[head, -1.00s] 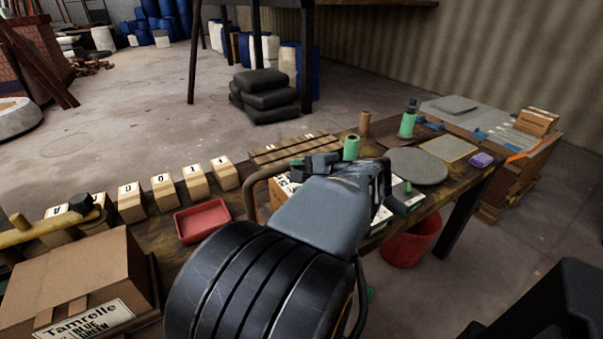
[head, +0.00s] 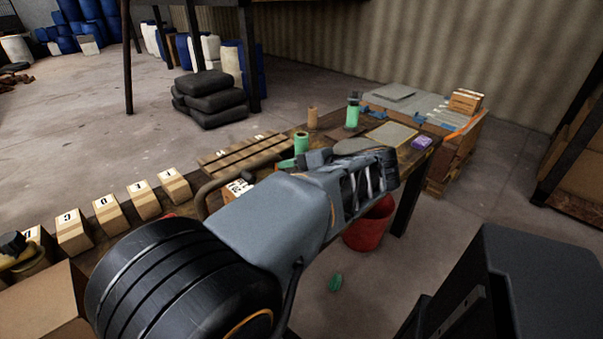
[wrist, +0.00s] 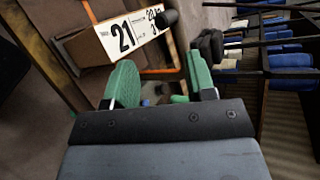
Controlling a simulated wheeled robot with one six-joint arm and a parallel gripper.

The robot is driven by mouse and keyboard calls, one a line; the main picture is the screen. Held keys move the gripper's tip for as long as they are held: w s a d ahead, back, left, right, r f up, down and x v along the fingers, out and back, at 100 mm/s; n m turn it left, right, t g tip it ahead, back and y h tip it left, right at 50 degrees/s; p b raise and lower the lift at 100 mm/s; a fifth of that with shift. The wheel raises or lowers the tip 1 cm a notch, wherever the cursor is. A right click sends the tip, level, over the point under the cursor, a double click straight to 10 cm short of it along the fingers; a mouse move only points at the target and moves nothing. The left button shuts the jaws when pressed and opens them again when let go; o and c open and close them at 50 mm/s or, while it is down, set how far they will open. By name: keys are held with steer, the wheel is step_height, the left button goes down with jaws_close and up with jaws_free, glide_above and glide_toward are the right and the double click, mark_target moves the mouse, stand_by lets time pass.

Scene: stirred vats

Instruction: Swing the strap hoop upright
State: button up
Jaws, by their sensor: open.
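A brown bent hoop (head: 213,186) rises from the worktable's near side in the head view, left of my arm. It looks like the strap hoop, but my arm hides its far end, so its full tilt cannot be told. My gripper shows in the wrist view with two green-padded fingers (wrist: 160,84) spread apart and nothing between them. No hoop can be made out in the wrist view.
The worktable holds several numbered blocks (head: 107,214), a slatted wooden rack (head: 240,153), a green spool (head: 301,145) and a purple block (head: 421,141). A red bucket (head: 368,226) stands on the floor beside it. A labelled box (wrist: 115,40) lies beyond the fingers.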

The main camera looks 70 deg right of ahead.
steer(key=shift+v, duration=1.4)
steer(key=shift+w, duration=0.15)
